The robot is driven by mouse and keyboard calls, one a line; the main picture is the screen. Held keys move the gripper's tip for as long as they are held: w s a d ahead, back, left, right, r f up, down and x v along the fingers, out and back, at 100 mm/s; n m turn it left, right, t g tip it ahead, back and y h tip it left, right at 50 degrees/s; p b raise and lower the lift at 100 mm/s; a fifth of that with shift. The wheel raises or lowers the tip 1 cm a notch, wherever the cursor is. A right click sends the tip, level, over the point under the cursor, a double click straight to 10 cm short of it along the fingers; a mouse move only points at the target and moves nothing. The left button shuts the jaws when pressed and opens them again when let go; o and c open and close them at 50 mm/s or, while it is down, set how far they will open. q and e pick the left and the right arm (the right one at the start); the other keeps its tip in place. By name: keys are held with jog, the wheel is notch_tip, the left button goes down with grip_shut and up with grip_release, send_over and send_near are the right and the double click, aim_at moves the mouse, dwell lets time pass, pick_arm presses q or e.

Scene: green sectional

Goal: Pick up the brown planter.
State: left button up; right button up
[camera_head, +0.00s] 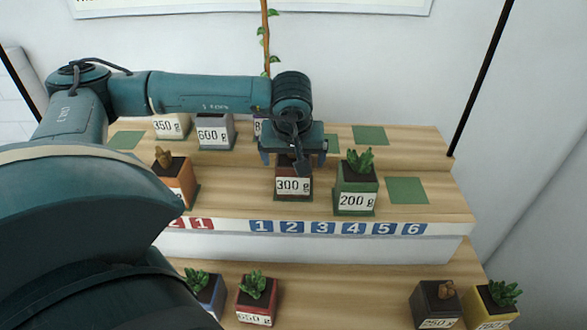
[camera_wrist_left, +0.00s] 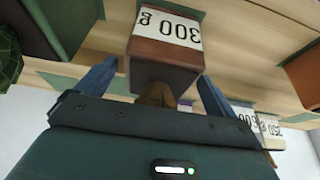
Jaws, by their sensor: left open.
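The brown planter (camera_head: 293,187) with a white "300 g" label stands upright on the upper wooden shelf, and it also shows in the left wrist view (camera_wrist_left: 163,52). My left gripper (camera_head: 293,158) is open directly above it, pointing down. In the left wrist view the blue fingers of the gripper (camera_wrist_left: 153,78) lie on either side of the planter, with nothing clamped. The plant in it is mostly hidden behind the gripper; a brown bit shows in the wrist view. My right gripper is not in view.
A green "200 g" planter (camera_head: 356,190) stands close to the right, and an orange-brown planter (camera_head: 177,181) to the left. White and grey planters (camera_head: 213,132) stand behind. A bare green pad (camera_head: 406,190) lies at the right. More planters (camera_head: 257,298) stand on the lower shelf.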

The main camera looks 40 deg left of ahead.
pick_arm(q)
jog(key=shift+w+a+f, duration=0.1)
jog(key=shift+w+f, duration=0.05)
jog(key=shift+f, duration=0.25)
jog(key=shift+c, duration=0.2)
jog(key=c, duration=1.2)
